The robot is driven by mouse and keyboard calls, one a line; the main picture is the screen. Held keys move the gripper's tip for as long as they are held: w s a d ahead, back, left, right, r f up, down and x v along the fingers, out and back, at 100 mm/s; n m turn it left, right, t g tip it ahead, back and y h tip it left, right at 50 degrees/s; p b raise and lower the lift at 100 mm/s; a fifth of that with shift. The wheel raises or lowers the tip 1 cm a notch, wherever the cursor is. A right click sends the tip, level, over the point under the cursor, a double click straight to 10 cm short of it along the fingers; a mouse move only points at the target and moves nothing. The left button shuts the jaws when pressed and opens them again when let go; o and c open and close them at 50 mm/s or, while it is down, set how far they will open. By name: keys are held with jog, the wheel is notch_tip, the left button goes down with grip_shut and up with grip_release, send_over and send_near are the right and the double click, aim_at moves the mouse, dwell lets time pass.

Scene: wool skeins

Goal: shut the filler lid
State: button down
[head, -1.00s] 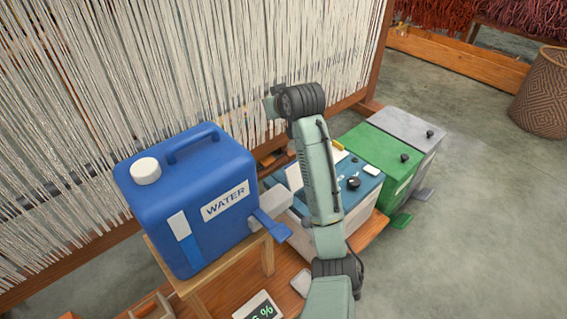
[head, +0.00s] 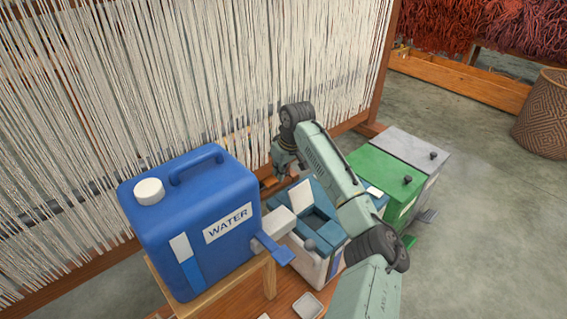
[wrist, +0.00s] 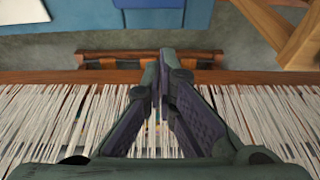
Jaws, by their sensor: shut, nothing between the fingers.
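The teal-topped white box (head: 306,256) stands right of the water tank in the head view, partly hidden by my arm. Its top has an open teal recess (head: 319,228). A pale panel that looks like the filler lid (head: 301,196) stands raised at the recess's back left. My gripper (head: 287,172) is just behind the raised panel, towards the loom, pointing down. In the wrist view my gripper (wrist: 162,62) has its fingers together and empty. A teal surface (wrist: 60,15) shows beyond the fingertips. I cannot tell whether the gripper touches the lid.
The blue water tank (head: 190,222) stands on a wooden stand at left, its spout and blue lever (head: 272,250) close to the box. A green bin (head: 380,168) and a grey bin (head: 416,148) stand to the right. Loom threads (head: 180,80) rise behind. Open floor lies at far right.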

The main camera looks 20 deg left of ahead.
aim_at(299, 196)
jog(key=shift+s+d+f, duration=0.15)
jog(key=shift+s+d, duration=0.3)
jog(key=shift+d, duration=0.2)
jog(key=shift+s+d+f, duration=0.1)
jog(key=shift+s+d, duration=0.35)
jog(key=shift+d, duration=0.15)
jog(key=shift+p, duration=0.3)
